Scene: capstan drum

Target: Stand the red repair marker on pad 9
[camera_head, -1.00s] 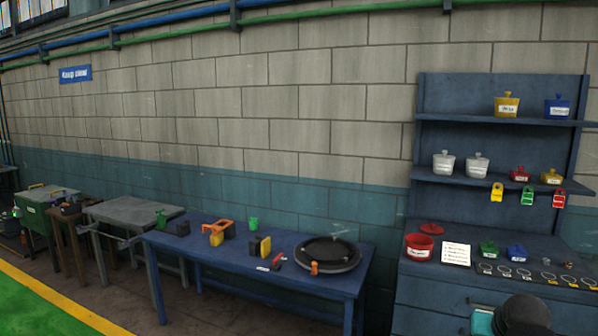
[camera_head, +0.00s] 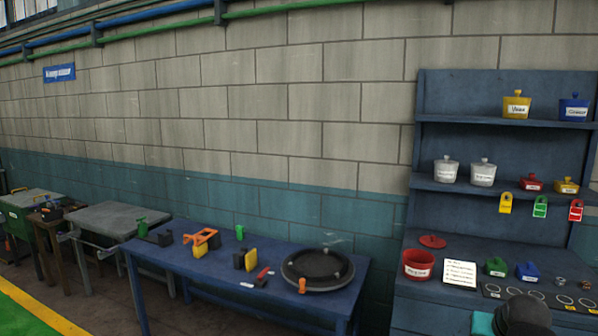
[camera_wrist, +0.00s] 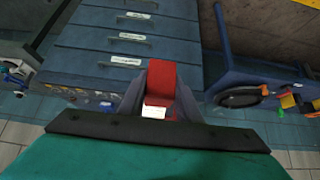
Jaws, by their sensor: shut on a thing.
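In the wrist view my gripper (camera_wrist: 161,86) is shut on a red block-shaped thing with a white label (camera_wrist: 160,76), which looks like the red repair marker. It is held in the air, clear of the tables.
A blue table (camera_head: 215,259) carries a round black drum (camera_head: 318,268), an orange clamp-like tool (camera_head: 203,237) and small parts. The right workbench has a shelf (camera_head: 470,187) with pots and hanging tags, a red pot (camera_head: 418,265) and a white card (camera_head: 460,273). Labelled drawers (camera_wrist: 125,60) show in the wrist view.

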